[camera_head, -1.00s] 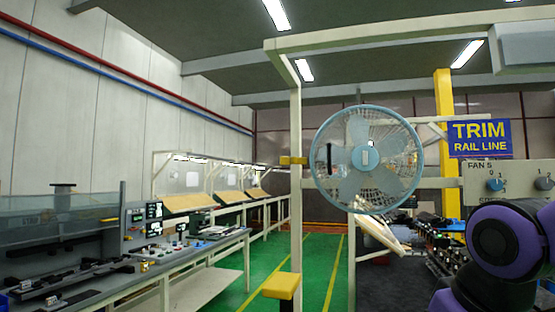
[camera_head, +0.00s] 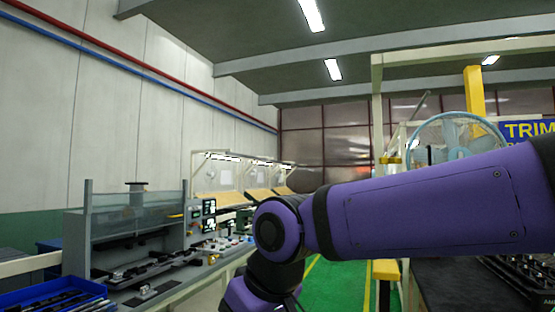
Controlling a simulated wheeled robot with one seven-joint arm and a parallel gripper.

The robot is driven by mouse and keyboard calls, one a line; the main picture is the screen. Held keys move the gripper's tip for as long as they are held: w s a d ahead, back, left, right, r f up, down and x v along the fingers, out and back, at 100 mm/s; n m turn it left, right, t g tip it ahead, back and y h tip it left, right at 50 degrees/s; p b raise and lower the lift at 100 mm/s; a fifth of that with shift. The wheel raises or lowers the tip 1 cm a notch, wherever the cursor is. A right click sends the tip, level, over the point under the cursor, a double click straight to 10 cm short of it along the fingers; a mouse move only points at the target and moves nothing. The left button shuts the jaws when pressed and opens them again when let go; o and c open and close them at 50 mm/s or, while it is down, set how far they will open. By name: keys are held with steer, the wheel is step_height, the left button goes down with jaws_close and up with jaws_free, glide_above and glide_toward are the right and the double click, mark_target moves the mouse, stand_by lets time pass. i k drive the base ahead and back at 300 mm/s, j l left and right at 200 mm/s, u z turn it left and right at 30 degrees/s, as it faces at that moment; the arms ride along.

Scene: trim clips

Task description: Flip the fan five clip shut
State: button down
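The fan (camera_head: 452,132) stands at the right, with a round light-blue guard. My purple arm crosses in front of it and hides its lower part. I cannot make out the clip in this view. The fan's labelled control box is not visible now. My gripper is not in view; only my arm's links and joint show, reaching across the right half and down at the middle.
A grey workbench (camera_head: 190,262) with dark parts runs along the left, with a blue tray (camera_head: 58,300) in front. A yellow post (camera_head: 474,90) and a TRIM sign (camera_head: 528,130) stand at the right. Green floor (camera_head: 335,285) is clear beyond my arm.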

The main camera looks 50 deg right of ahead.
mark_target(383, 161)
steer(key=i+j+u, duration=0.25)
steer(key=i, duration=0.2)
steer(key=i+u, duration=0.25)
steer(key=i, duration=0.2)
steer(key=i+z, duration=0.5)
steer(key=z, duration=0.25)
steer(key=i+j+z, duration=0.1)
steer(key=i+z, duration=0.25)
steer(key=i+l+z, duration=0.15)
steer(key=z, duration=0.25)
steer(key=i+z, duration=0.2)
steer(key=z, duration=0.25)
steer(key=i+z, duration=0.25)
steer(key=z, duration=0.15)
steer(key=i+z, duration=0.2)
steer(key=z, duration=0.2)
steer(key=i+z, duration=0.2)
